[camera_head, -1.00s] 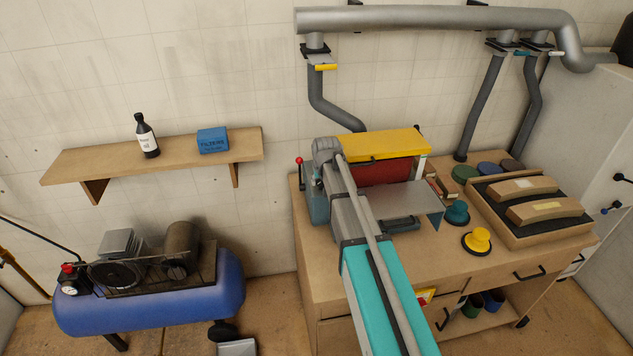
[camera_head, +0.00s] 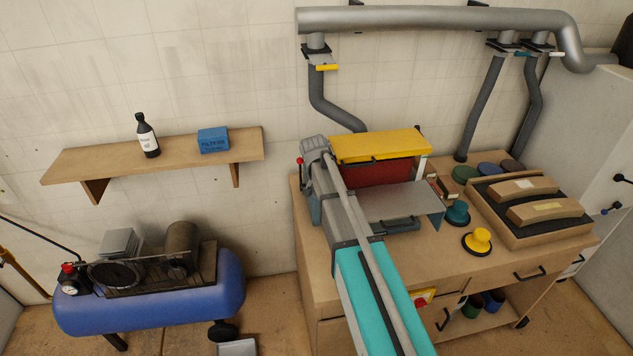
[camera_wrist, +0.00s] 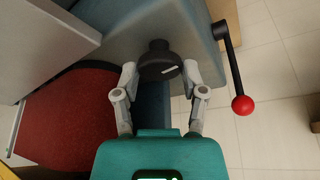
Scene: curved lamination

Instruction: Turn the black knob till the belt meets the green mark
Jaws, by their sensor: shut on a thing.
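The black knob (camera_wrist: 158,60) sticks out of the blue-grey sander housing (camera_wrist: 120,28) in the wrist view, with a short white line on its face. The fingertips of my gripper (camera_wrist: 161,74) are closed on the knob, one on each side. The red belt (camera_wrist: 68,118) lies left of the knob in the wrist view. In the head view the belt (camera_head: 375,172) shows under the yellow hood (camera_head: 380,145). My arm hides the knob and fingertips in the head view. I cannot make out the green mark in either view.
A crank lever with a red ball (camera_wrist: 243,105) stands right of the knob in the wrist view. On the bench (camera_head: 330,275) are a yellow knobbed block (camera_head: 478,240), a teal one (camera_head: 457,213) and a tray (camera_head: 535,238) of curved pieces.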

